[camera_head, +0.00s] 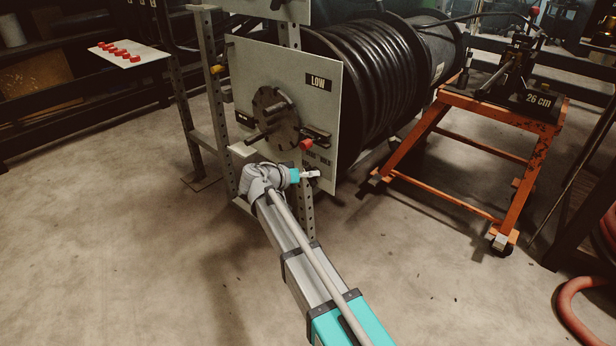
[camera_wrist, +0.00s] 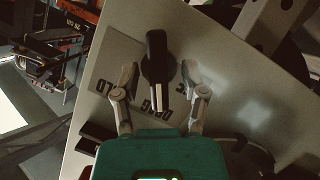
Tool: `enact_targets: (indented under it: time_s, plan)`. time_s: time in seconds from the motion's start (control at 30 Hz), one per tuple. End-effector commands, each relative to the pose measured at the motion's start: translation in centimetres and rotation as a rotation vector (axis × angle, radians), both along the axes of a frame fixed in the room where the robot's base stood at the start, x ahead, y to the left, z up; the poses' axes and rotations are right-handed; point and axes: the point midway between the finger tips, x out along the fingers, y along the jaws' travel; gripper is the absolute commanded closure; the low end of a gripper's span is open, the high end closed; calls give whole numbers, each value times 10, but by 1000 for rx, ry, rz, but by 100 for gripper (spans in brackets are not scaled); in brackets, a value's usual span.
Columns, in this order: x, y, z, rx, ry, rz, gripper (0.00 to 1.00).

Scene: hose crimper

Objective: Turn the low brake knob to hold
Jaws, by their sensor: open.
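The black brake knob (camera_wrist: 156,70) stands out from a grey panel (camera_wrist: 222,60) in the wrist view. It is long, with a white line on its lower end in that view. A label plate (camera_wrist: 112,62) behind it bears lettering that seems to read "DRAG" and "HOLD", partly covered by the knob and my fingers. My gripper (camera_wrist: 159,74) is open, with one finger on each side of the knob and gaps showing. In the head view, my gripper (camera_head: 313,174) is at the lower right of the panel marked "LOW" (camera_head: 318,83); the knob is hard to make out there.
Above my gripper, a round dark hub (camera_head: 275,120) with handles and a red knob (camera_head: 306,144) stick out from the panel. A black hose reel (camera_head: 365,75) is behind it. An orange cart (camera_head: 470,105) stands to the right. The floor at left is clear.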

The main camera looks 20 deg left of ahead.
Motion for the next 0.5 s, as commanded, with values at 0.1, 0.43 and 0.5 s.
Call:
enact_targets:
  time_s: [0.1,0.43,0.5]
  plan:
    - [2,-1,-1,0,0,0,44]
    - [2,-2,-1,0,0,0,61]
    - [2,-2,-1,0,0,0,74]
